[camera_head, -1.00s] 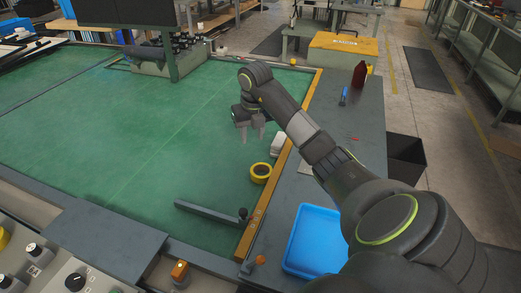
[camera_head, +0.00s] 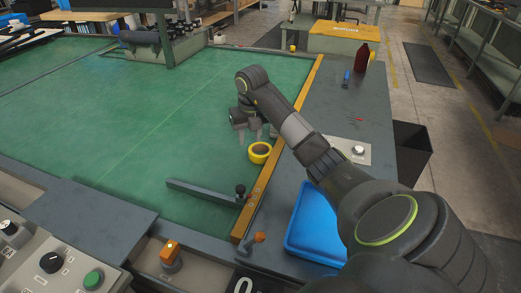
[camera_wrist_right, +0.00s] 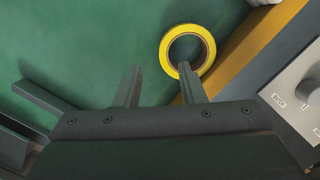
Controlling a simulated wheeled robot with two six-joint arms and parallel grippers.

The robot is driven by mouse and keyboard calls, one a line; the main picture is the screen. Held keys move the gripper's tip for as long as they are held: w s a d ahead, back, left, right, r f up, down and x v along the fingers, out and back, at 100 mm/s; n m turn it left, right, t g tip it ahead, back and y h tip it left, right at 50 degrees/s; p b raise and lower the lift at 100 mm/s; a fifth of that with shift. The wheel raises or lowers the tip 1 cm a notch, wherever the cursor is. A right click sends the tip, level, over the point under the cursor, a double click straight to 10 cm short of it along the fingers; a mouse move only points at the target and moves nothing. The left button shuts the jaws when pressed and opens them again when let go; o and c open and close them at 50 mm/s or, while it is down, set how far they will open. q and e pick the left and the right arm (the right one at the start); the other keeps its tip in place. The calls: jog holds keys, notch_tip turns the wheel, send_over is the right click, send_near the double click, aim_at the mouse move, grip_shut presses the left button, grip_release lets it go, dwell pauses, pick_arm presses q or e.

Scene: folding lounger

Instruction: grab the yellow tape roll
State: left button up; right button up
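The yellow tape roll (camera_head: 260,152) lies flat on the green table surface (camera_head: 130,120), near the wooden edge strip. My right gripper (camera_head: 248,140) is open and empty just above and beside the roll in the head view. In the right wrist view the roll (camera_wrist_right: 187,50) shows past the fingertips. There the two fingers (camera_wrist_right: 160,72) are spread apart, and the right fingertip overlaps the roll's lower rim in the picture. I cannot tell whether it touches. My left gripper is not in view.
A wooden strip (camera_head: 293,110) borders the table on the right. A dark metal bar (camera_head: 205,192) lies in front of the roll. A blue tray (camera_head: 318,225), a red-brown bottle (camera_head: 362,57) and a control plate (camera_head: 347,150) are on the grey side counter. Open green surface lies to the left.

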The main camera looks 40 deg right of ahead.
aim_at(251, 152)
jog(key=shift+w+d+f, duration=0.1)
jog(key=shift+d+f, duration=0.1)
jog(key=shift+f, duration=1.3)
jog(key=shift+w+d+f, duration=0.1)
jog(key=shift+d+f, duration=0.05)
jog(key=shift+f, duration=1.35)
jog(key=shift+c, duration=0.3)
grip_shut()
